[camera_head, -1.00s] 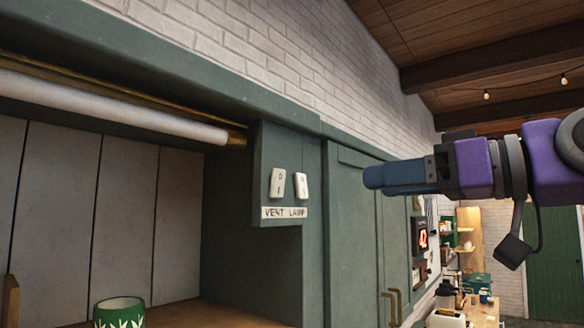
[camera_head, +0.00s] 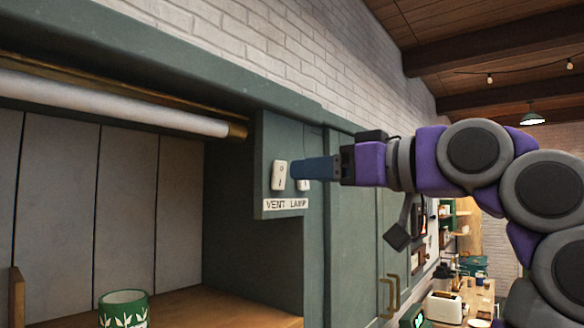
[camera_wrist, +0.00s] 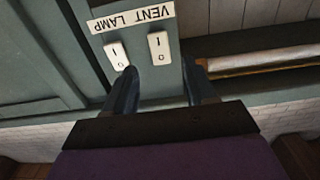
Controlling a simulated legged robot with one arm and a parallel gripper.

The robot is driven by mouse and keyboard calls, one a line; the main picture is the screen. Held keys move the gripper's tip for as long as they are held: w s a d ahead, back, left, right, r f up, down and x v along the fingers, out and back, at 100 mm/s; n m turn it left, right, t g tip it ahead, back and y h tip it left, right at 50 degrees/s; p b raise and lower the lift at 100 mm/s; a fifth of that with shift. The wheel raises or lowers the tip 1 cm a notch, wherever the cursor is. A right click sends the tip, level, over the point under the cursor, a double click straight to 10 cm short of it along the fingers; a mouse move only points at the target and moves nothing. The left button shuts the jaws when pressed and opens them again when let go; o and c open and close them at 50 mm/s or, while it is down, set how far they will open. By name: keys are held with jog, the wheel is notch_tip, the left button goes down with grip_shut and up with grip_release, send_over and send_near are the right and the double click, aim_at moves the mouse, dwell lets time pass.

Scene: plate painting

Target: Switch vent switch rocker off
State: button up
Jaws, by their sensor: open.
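The white vent switch rocker (camera_head: 279,175) is on the green panel above the word VENT. It also shows in the wrist view (camera_wrist: 159,45), upside down, with I and O marks. Which side is pressed in is too small to tell. The lamp rocker (camera_head: 304,185) is beside it, mostly hidden by my gripper, and shows whole in the wrist view (camera_wrist: 117,55). My gripper (camera_head: 298,168) is open and empty, with its fingertips (camera_wrist: 163,69) in front of the panel. In the wrist view the vent rocker appears between the fingers. Contact cannot be told.
The VENT LAMP label (camera_head: 286,204) is below the rockers. A brass and white rail (camera_head: 120,107) runs left of the panel. A green cup (camera_head: 123,308) stands on the wooden shelf (camera_head: 215,305) below. A green cabinet door (camera_head: 352,230) is to the right.

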aim_at(282, 173)
jog(key=shift+p+x, duration=0.5)
jog(key=shift+x, duration=2.25)
jog(key=shift+c, duration=0.3)
grip_shut()
jog(key=shift+r+p, duration=0.25)
jog(key=shift+p, duration=0.2)
jog(key=shift+f+g+h, duration=0.1)
jog(key=shift+g+h, duration=0.2)
jog(key=shift+h, duration=0.2)
jog(key=shift+o, duration=0.3)
grip_release()
